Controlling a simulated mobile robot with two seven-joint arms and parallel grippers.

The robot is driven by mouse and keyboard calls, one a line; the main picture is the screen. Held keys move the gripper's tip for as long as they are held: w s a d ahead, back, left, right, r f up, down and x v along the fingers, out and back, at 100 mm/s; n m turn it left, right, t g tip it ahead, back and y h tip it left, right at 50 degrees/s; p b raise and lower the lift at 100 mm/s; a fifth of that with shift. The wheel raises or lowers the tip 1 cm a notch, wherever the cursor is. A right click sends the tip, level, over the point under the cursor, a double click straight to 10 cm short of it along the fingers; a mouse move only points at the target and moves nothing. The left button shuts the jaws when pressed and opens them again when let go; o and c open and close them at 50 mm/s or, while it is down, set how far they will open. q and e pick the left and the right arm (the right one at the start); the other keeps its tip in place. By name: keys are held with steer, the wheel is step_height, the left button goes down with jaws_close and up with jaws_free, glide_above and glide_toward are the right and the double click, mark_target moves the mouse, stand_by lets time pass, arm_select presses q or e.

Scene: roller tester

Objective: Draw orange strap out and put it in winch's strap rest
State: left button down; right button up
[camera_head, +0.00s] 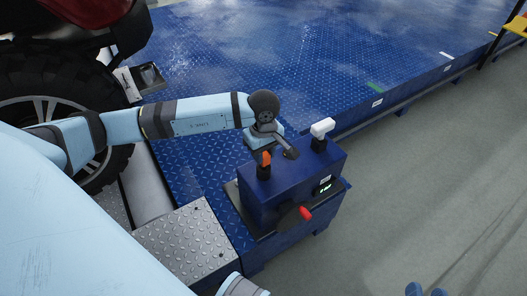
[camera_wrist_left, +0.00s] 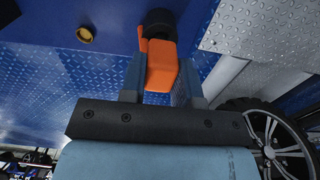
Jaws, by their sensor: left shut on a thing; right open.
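The winch is a blue box (camera_head: 285,195) with a small lit display, standing at the edge of the blue deck. The orange strap end (camera_head: 264,158) sits at a black fitting on the box's top left. My left gripper (camera_head: 259,151) reaches down to it from above. In the left wrist view the orange piece (camera_wrist_left: 161,68) is between the two fingers of my left gripper (camera_wrist_left: 163,78), shut on it, with a black round part at its far end. I cannot identify the strap rest for certain.
A white-topped black post (camera_head: 322,128) stands on the winch's far corner. A red knob (camera_head: 305,213) sticks out at its front. A black tray-like bracket (camera_head: 150,77) lies near the vehicle's tire (camera_head: 60,95). Grey floor (camera_head: 440,190) to the right is clear.

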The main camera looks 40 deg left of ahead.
arm_select(q)
steer(key=shift+f+b, duration=0.75)
steer(key=shift+f, duration=0.3)
steer(key=c, duration=0.8)
jaws_free()
